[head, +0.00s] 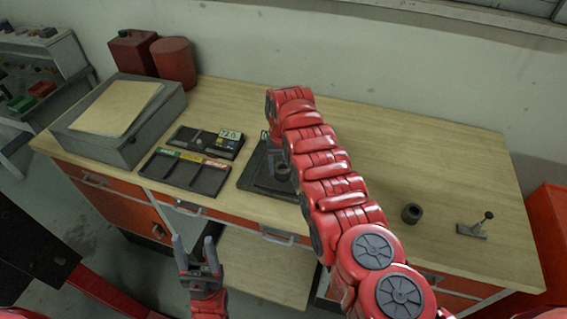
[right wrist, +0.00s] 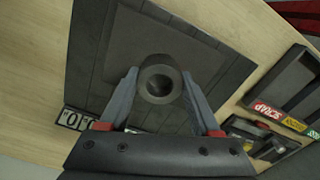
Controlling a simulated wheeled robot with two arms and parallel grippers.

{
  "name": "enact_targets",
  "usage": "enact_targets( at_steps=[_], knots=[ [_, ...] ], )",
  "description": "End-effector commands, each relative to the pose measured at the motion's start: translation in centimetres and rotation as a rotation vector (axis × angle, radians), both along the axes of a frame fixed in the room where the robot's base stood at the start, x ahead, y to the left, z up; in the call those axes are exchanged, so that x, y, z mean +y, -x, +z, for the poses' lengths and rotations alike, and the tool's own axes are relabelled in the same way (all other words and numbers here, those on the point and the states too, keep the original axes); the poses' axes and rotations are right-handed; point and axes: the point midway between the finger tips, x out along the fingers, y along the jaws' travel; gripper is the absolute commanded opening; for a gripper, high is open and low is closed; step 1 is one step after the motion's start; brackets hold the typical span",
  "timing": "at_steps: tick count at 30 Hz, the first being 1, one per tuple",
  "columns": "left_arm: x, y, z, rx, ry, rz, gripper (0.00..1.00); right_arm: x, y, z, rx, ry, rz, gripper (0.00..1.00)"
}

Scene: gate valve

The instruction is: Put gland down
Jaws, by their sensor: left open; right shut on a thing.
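The gland, a dark grey ring-like cylinder with a central bore, shows in the right wrist view (right wrist: 160,82) between the two fingers of my right gripper (right wrist: 158,92). My right gripper is shut on it. Below it lies a dark square mat or tray (right wrist: 88,60) on the bench. In the head view the gland (head: 283,172) shows low over this mat (head: 252,180), partly hidden by my right arm. I cannot tell whether it touches the mat. My left gripper (head: 194,243) is open and empty in front of the bench's front edge.
A sorting tray with coloured labels (head: 185,173) and a smaller parts tray (head: 208,143) lie left of the mat. A grey box (head: 118,135) stands further left. A dark ring (head: 411,212) and a small lever piece (head: 474,230) stand at the right. The bench's back right is clear.

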Motion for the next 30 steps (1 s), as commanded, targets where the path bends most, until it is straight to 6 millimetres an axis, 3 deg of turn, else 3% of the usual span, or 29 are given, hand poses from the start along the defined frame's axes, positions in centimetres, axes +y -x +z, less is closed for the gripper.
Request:
enact_targets(
  at_steps=[9,10,14,26,30],
  knots=[
    [0.0,0.0,-0.6,0.000,0.000,0.000,0.56,0.0,0.0,-0.5,-0.001,0.000,0.000,0.00],
    [0.0,0.0,-0.5,0.000,0.000,0.000,0.56,0.0,0.0,-0.4,-0.001,0.000,0.000,0.69],
    [0.0,0.0,-0.4,0.000,0.000,0.000,0.56,0.0,0.0,-0.4,0.000,0.000,0.000,0.93],
    [0.0,0.0,0.1,0.000,0.000,0.000,0.56,0.0,0.0,0.3,0.000,0.000,0.000,0.94],
    [0.0,0.0,-0.9,0.000,0.000,0.000,0.56,0.0,-0.2,1.3,-0.005,-0.001,0.000,0.94]
  ],
)
